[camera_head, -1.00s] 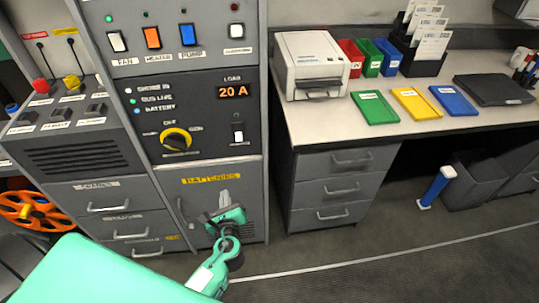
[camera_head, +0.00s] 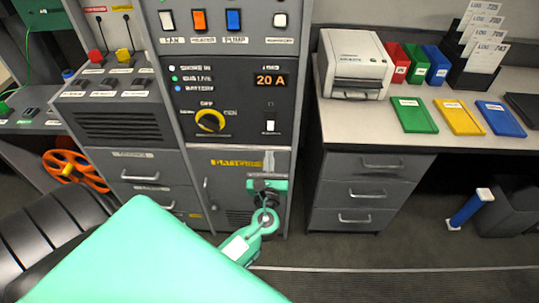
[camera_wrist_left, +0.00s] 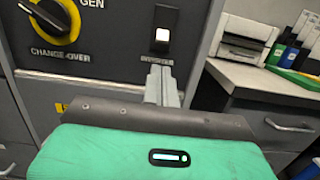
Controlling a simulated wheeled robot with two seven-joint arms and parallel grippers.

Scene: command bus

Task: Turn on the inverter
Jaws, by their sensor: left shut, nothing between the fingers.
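The inverter switch (camera_head: 270,126) is a small white rocker in a dark housing at the lower right of the black power panel, below the 20 A load display (camera_head: 271,80). In the left wrist view the switch (camera_wrist_left: 162,36) shows its white face above its label (camera_wrist_left: 157,59). My left gripper (camera_head: 268,160) is shut and empty, just below the switch in front of the panel. In the left wrist view its grey fingertips (camera_wrist_left: 160,72) point up just under the label, apart from the rocker as seen. My right gripper is not in view.
A row of rocker switches (camera_head: 200,20) is above. A grey batteries door is below the panel. A desk (camera_head: 345,125) with a printer (camera_head: 354,63) and coloured trays stands right.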

